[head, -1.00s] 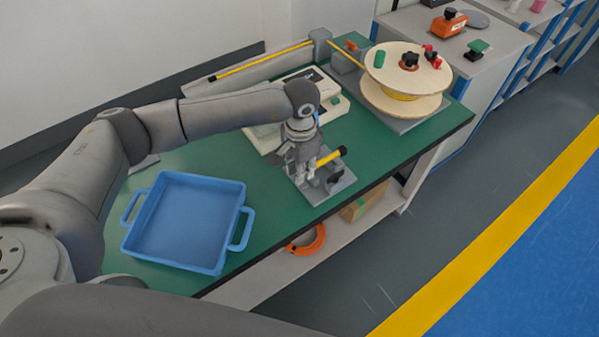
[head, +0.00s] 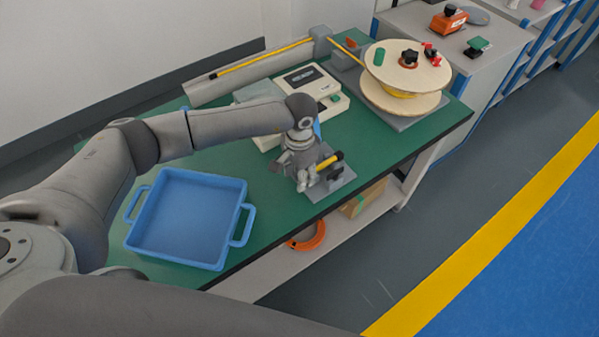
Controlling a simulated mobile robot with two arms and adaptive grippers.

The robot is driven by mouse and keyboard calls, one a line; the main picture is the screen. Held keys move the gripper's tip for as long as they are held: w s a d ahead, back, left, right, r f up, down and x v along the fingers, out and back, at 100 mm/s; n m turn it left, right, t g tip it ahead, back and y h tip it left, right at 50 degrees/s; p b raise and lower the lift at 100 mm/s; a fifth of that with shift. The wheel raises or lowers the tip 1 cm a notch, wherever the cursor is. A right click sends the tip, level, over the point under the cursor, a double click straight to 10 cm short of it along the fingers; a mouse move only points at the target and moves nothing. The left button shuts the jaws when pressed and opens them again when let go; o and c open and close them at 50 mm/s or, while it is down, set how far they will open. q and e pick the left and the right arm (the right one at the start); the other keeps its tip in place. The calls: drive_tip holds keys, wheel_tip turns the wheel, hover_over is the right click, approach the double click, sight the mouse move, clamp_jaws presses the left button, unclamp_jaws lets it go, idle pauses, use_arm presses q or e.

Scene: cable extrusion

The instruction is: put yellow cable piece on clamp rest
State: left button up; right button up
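The yellow cable piece (head: 327,162), short with a black end, is at my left gripper (head: 309,177), its black end pointing right. The gripper appears shut on it, though the fingers partly hide its left part. The clamp rest (head: 342,180) is a grey plate with a black knob near the front edge of the green table. The cable piece is at or just above the clamp rest; I cannot tell whether they touch. My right gripper is not in view.
A blue tray (head: 183,258) stands on the green table (head: 225,160) to the left. A white device (head: 330,103) is behind the gripper. A wooden cable reel (head: 385,75) stands at the back right. A yellow cable (head: 260,62) runs along a grey rail.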

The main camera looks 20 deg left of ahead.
use_arm(q)
drive_tip(key=shift+r, duration=0.1)
drive_tip(key=shift+r, duration=0.15)
drive_tip(key=shift+w+r, duration=0.1)
drive_tip(key=shift+r, duration=0.2)
wheel_tip(320, 180, up, 11)
drive_tip(key=b, duration=0.2)
drive_tip(key=shift+r+b, duration=0.15)
drive_tip(key=shift+b, duration=0.25)
